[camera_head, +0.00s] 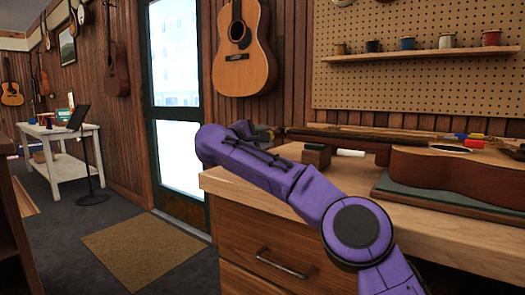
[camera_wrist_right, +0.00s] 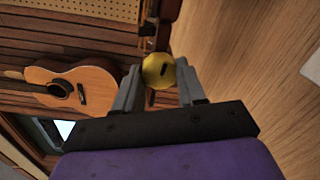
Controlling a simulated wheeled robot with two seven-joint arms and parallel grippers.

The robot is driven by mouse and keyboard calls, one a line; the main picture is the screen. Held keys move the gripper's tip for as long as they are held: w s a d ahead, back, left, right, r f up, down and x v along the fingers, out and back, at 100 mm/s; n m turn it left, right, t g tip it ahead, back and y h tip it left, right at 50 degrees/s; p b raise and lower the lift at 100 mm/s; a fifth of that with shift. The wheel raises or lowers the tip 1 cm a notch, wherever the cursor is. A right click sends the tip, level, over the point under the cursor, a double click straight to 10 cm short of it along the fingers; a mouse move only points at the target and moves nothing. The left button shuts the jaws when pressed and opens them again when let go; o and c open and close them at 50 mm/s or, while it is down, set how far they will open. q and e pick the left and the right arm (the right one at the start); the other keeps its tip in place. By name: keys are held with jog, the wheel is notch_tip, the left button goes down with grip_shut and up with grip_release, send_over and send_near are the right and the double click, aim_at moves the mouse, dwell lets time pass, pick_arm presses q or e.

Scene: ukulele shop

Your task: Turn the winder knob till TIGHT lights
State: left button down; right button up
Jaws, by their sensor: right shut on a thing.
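In the right wrist view, a round yellow knob (camera_wrist_right: 158,71) with a dark slot-like mark sits between the fingers of my right gripper (camera_wrist_right: 159,82). The fingers are shut on it from both sides. In the head view, my purple right arm reaches across the bench, and its right gripper (camera_head: 256,131) is at the headstock end of a ukulele (camera_head: 433,168) lying on the bench. The knob is hidden there. I cannot make out a TIGHT light in either view. My left gripper is not in view.
The wooden bench (camera_head: 225,180) carries a dark block (camera_head: 316,155) under the ukulele's neck and a green mat (camera_head: 455,203) under its body. A shelf (camera_head: 420,54) with several small pots hangs above. A guitar (camera_head: 243,62) hangs on the wall behind.

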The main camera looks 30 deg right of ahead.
jog(key=m+b, duration=0.2)
jog(key=m, duration=0.2)
jog(key=shift+f+b, duration=0.2)
jog(key=shift+b, duration=0.1)
jog(key=shift+r+m+b, duration=0.15)
jog(key=shift+m+b, duration=0.6)
jog(key=shift+m, duration=1.25)
jog(key=o, duration=0.8)
jog(key=shift+s, duration=0.1)
jog(key=shift+t, duration=0.3)
jog(key=b+v, duration=0.1)
jog(key=v, duration=0.9)
jog(key=shift+a+r, duration=0.2)
jog(key=shift+a, duration=0.1)
jog(key=shift+f, duration=0.1)
